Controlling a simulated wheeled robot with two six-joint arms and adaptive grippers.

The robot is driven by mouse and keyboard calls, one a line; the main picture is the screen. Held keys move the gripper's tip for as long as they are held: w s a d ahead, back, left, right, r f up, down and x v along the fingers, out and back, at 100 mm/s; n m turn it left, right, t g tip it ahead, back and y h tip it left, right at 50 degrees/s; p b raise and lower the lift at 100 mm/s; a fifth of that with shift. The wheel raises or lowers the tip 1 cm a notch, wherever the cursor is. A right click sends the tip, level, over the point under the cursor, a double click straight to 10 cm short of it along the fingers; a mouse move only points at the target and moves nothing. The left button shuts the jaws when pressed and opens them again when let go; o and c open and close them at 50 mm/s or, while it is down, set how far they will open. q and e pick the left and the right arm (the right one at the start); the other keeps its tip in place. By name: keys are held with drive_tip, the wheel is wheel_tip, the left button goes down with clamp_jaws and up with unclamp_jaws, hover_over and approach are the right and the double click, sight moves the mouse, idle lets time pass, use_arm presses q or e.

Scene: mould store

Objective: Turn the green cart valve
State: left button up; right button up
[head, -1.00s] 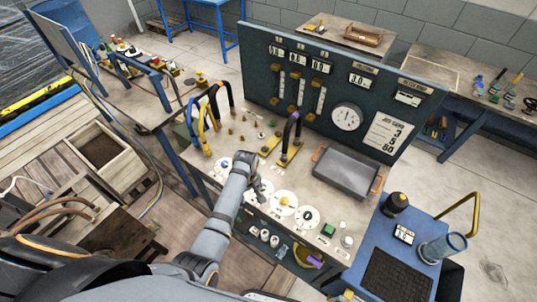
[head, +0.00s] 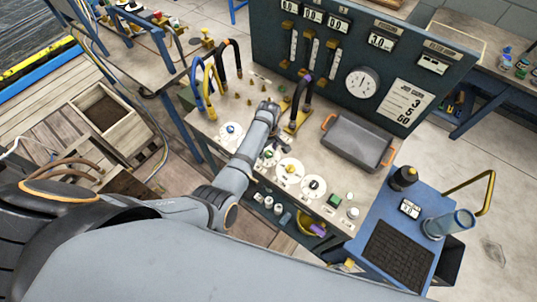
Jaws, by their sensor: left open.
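A row of white round dials with coloured knobs lies on the cart top: blue (head: 230,130), green (head: 268,155), yellow (head: 290,170) and black (head: 314,186). The green valve is partly hidden by my left forearm and wrist. My left gripper (head: 281,146) hangs from the wrist just behind and to the right of the green knob. Its dark fingers are small here; it is open and appears empty, and I cannot tell whether it touches the dial's edge. My right gripper is not in view.
A grey tray (head: 357,143) with orange handles sits to the right. The gauge panel (head: 400,62) rises behind. A blue trolley (head: 400,215) stands at the right. Small brass fittings (head: 250,90) stand behind the wrist.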

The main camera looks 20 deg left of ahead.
use_arm(q)
drive_tip(key=shift+f, duration=0.2)
clamp_jaws()
idle(0.3)
